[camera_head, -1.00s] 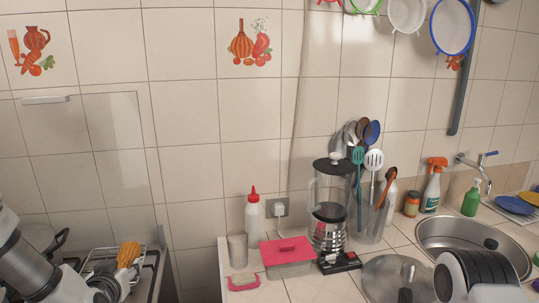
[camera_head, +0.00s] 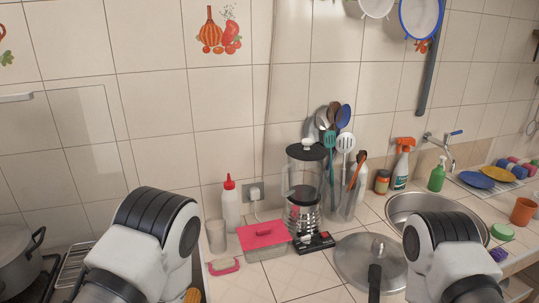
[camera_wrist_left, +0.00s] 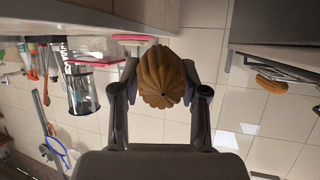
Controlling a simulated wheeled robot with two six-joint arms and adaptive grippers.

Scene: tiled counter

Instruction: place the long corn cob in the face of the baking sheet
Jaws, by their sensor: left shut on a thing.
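An orange-brown ridged thing, seen end-on and looking like a corn cob (camera_wrist_left: 162,78), is between the fingers of my left gripper (camera_wrist_left: 161,90) in the left wrist view. The gripper is shut on it. In the head view only a small orange bit (camera_head: 192,296) shows at the bottom edge beside my left arm; the gripper itself is hidden. A second long orange thing, perhaps another cob (camera_wrist_left: 287,86), lies by a dark rack or tray (camera_wrist_left: 285,70) at the right of the wrist view. I cannot clearly identify a baking sheet. My right gripper is out of view.
A wire rack (camera_head: 73,268) and a pot (camera_head: 18,258) are at left. The counter holds a pink-lidded box (camera_head: 263,236), a blender (camera_head: 303,190), a red-capped bottle (camera_head: 231,205) and a pan lid (camera_head: 370,262). A sink (camera_head: 435,207) is at right.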

